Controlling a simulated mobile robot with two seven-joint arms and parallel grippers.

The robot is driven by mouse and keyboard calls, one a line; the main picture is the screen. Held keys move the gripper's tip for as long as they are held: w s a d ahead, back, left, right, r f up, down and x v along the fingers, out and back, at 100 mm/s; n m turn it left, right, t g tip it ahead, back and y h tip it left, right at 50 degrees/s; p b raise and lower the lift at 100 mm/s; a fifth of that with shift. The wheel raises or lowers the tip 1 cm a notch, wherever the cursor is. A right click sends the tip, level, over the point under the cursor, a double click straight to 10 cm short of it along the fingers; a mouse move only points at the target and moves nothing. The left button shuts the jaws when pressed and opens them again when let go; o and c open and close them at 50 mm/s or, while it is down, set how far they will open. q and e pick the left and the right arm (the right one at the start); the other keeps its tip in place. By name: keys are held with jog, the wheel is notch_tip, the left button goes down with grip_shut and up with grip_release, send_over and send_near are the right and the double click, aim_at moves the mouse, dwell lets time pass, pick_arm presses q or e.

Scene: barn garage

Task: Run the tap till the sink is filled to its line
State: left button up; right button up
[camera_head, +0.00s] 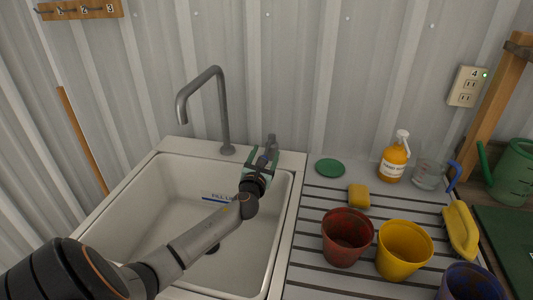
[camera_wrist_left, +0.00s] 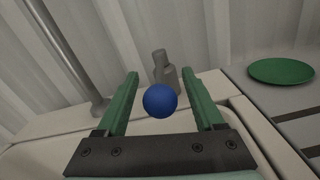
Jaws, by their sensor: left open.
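The white sink (camera_head: 140,205) has a blue fill line (camera_head: 222,198) on its inner back wall, partly hidden by my left arm. No water shows in the visible part of the basin. The grey tap (camera_head: 222,110) arches over its left rear, and no stream shows below the spout. My left gripper (camera_head: 264,158) is open at the sink's back right rim. In the left wrist view, a blue ball knob (camera_wrist_left: 160,100) lies between its green fingers, with gaps on both sides. A grey tap valve (camera_wrist_left: 165,70) stands behind the knob. My right gripper is not in view.
A draining board right of the sink holds a green disc (camera_head: 330,168), a yellow sponge (camera_head: 358,196), a soap bottle (camera_head: 394,158), a glass (camera_head: 428,174), a red pot (camera_head: 346,238), a yellow pot (camera_head: 404,250) and a yellow brush (camera_head: 460,230). A corrugated wall (camera_head: 300,80) stands close behind.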

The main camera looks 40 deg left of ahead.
pick_arm(q)
jog(key=shift+x, duration=0.9)
grip_shut()
dwell(0.9)
